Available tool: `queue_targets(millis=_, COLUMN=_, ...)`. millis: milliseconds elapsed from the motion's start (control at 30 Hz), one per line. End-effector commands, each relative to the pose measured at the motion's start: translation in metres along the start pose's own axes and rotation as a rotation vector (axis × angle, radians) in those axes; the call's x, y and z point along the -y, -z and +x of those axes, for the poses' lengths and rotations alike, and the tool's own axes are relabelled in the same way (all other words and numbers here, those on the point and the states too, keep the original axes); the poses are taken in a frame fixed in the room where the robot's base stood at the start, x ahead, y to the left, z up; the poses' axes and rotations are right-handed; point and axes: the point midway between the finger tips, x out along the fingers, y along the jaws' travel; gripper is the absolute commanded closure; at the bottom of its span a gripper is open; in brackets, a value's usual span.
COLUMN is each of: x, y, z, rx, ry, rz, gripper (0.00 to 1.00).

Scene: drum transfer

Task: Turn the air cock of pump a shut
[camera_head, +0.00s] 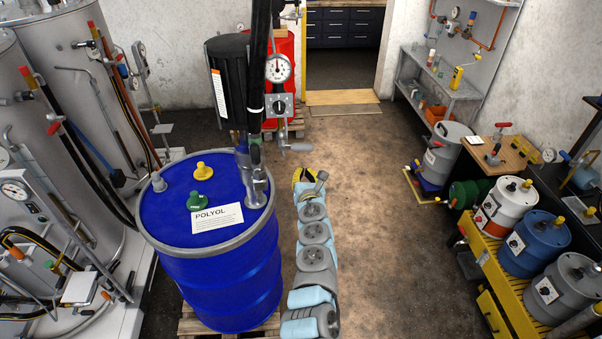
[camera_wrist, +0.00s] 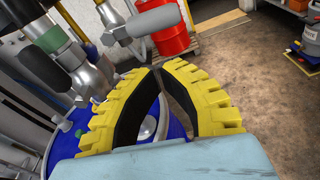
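The pump (camera_head: 256,150) stands upright in the lid of the blue POLYOL drum (camera_head: 215,275). Beside it hang a round gauge (camera_head: 278,68) and a regulator box with a dark knob. Below these, a grey lever (camera_head: 298,147), which looks like the air cock, sticks out to the right. The lever also shows in the wrist view (camera_wrist: 152,20), beyond and above my fingertips and apart from them. My gripper (camera_wrist: 159,70) has yellow fingers with black pads; their tips are together with nothing between them. In the head view my gripper (camera_head: 306,175) is right of the drum, below the lever.
A red drum (camera_head: 283,70) stands behind on a pallet. Steel tanks and hoses (camera_head: 80,110) crowd the left. Small drums on a yellow rack (camera_head: 515,290) and a shelf (camera_head: 450,95) line the right. The floor (camera_head: 365,170) between is clear.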

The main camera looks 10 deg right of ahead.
Motion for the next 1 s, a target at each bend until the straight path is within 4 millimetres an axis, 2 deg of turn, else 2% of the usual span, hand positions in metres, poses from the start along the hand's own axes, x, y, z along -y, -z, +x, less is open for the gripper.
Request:
queue_targets(millis=133, x=0.002, y=0.004, z=-0.002, rx=0.000, ry=0.001, rz=-0.006, gripper=1.00)
queue_targets(millis=300, x=0.001, y=0.031, z=0.007, rx=-0.001, ry=0.004, rz=-0.031, gripper=1.00)
queue_targets(millis=433, x=-0.001, y=0.041, z=0.012, rx=0.001, ry=0.009, rz=-0.050, gripper=1.00)
queue_targets(millis=667, x=0.000, y=0.043, z=0.017, rx=0.002, ry=0.013, rz=-0.053, gripper=1.00)
queue_targets(millis=1000, x=-0.001, y=0.041, z=0.036, rx=0.004, ry=0.011, rz=-0.053, gripper=1.00)
